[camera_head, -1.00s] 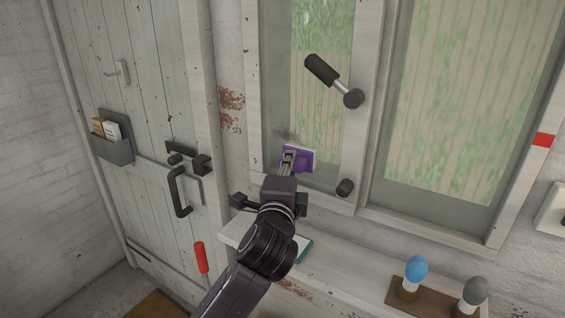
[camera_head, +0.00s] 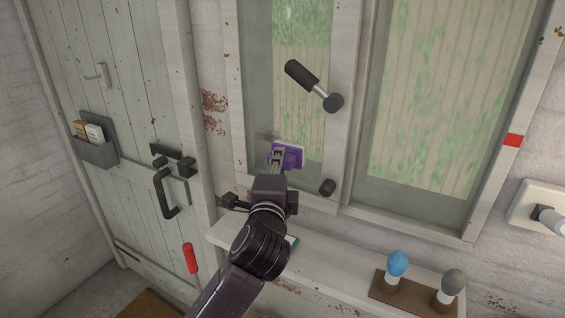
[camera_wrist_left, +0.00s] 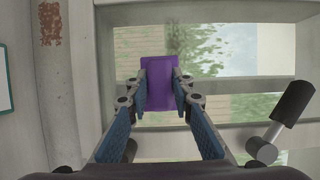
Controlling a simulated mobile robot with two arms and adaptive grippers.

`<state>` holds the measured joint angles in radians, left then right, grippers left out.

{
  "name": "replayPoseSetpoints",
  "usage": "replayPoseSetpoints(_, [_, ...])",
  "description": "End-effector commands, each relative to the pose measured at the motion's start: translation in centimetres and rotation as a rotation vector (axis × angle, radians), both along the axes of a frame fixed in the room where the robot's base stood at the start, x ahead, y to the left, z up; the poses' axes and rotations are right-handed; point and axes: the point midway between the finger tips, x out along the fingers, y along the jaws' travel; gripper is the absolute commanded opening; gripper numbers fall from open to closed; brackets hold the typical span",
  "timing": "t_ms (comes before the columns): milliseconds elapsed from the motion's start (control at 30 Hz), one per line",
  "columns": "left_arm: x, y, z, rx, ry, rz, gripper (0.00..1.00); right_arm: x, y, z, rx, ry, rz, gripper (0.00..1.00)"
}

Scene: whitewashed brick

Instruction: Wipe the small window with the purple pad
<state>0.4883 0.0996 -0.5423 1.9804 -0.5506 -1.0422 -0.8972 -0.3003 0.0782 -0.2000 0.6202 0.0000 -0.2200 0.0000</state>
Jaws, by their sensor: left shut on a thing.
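The small window (camera_head: 299,90) is the narrow left pane in a worn white frame. My left gripper (camera_head: 279,158) is shut on the purple pad (camera_head: 291,155) low on this pane. The pad also shows in the left wrist view (camera_wrist_left: 159,75), between the fingertips of my left gripper (camera_wrist_left: 160,98), flat before the glass; I cannot tell if it touches. A dark smudge (camera_head: 266,134) shows on the glass just above and left of the pad; it is at the pad's upper right in the left wrist view (camera_wrist_left: 178,40). My right gripper is not in view.
A door with a black handle (camera_head: 165,193) is left.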

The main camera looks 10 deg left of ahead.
Motion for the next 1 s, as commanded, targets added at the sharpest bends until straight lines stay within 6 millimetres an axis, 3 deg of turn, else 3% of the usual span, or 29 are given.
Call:
replayPoseSetpoints(200, [0.8, 2.0, 0.2, 0.002, 0.0, 0.002, 0.02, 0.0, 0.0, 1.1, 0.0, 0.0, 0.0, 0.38])
replayPoseSetpoints(1000, [2.5, 6.1, 0.1, 0.001, 0.0, 0.002, 0.02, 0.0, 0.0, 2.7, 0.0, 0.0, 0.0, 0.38])
